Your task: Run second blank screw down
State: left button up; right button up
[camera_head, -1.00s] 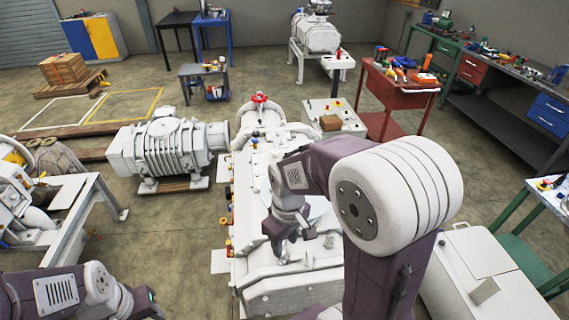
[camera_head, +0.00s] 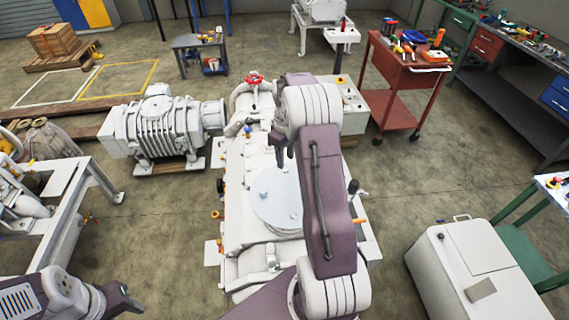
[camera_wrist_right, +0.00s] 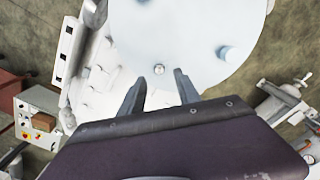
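The round pale blank plate (camera_head: 268,205) lies on top of the white vacuum machine, partly hidden by my right arm in the head view. The right wrist view shows the plate (camera_wrist_right: 190,30) from above. A small round screw head (camera_wrist_right: 158,69) sits near its edge, just beyond and between the fingertips of my right gripper (camera_wrist_right: 156,80). That gripper is open and empty. In the head view my right gripper (camera_head: 284,152) is over the far side of the plate. My left gripper (camera_head: 128,304) is at the lower left, away from the machine; its jaw opening is unclear.
A blue-grey knob (camera_wrist_right: 226,53) stands up from the plate. A red handwheel (camera_head: 254,78) is on the machine's far end. A ribbed pump (camera_head: 165,128) stands to the left, a red tool cart (camera_head: 405,80) at the back right, and a white cabinet (camera_head: 470,268) at the right.

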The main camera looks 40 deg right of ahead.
aim_at(286, 170)
jog(key=f, duration=0.3)
jog(key=shift+w+d+f, duration=0.1)
jog(key=shift+w+d, duration=0.05)
jog(key=shift+d, duration=0.05)
jog(key=shift+f, duration=0.35)
jog(key=shift+s+a, duration=0.25)
jog(key=shift+w+d+f, duration=0.15)
grip_shut()
